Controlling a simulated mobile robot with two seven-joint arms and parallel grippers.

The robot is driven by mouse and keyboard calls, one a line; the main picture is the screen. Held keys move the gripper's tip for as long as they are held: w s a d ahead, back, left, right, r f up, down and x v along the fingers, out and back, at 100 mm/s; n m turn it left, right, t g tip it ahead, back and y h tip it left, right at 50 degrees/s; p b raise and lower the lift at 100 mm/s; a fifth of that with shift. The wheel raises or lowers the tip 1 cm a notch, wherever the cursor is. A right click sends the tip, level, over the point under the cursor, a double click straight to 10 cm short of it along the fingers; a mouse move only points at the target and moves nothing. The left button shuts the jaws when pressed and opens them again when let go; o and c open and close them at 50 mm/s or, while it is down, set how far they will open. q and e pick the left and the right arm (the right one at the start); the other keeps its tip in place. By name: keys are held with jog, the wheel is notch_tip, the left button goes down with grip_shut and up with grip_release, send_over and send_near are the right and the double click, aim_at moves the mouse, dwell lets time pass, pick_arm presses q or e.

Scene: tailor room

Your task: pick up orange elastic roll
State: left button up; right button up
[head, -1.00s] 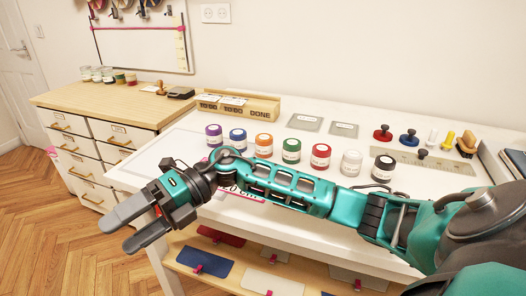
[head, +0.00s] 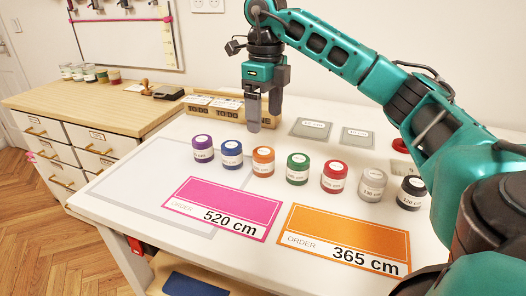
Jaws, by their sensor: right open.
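The orange elastic roll (head: 263,161) stands upright on the white table, third from the left in a row of coloured rolls. My right gripper (head: 264,122) points down above and just behind the orange roll, apart from it. Its fingers are seen nearly edge-on, and nothing shows between them. My left gripper is not in view.
Purple (head: 203,148) and blue (head: 232,154) rolls stand left of the orange one; green (head: 298,168), red (head: 334,177), grey and black rolls stand right. Pink (head: 222,208) and orange (head: 344,240) order cards lie in front. A wooden tray (head: 222,112) stands behind.

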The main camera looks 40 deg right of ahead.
aim_at(264, 151)
jog(key=shift+w+d+f, duration=0.15)
jog(key=shift+d+f, duration=0.1)
jog(key=shift+f, duration=0.15)
notch_tip(264, 151, down, 6)
jog(key=shift+r+b, duration=0.15)
jog(key=shift+b, duration=0.7)
jog(key=shift+f, duration=0.55)
jog(key=f, duration=0.2)
jog(key=f+b, duration=0.1)
jog(key=f, duration=0.1)
jog(key=shift+w+f, duration=0.2)
jog(key=shift+f, duration=0.3)
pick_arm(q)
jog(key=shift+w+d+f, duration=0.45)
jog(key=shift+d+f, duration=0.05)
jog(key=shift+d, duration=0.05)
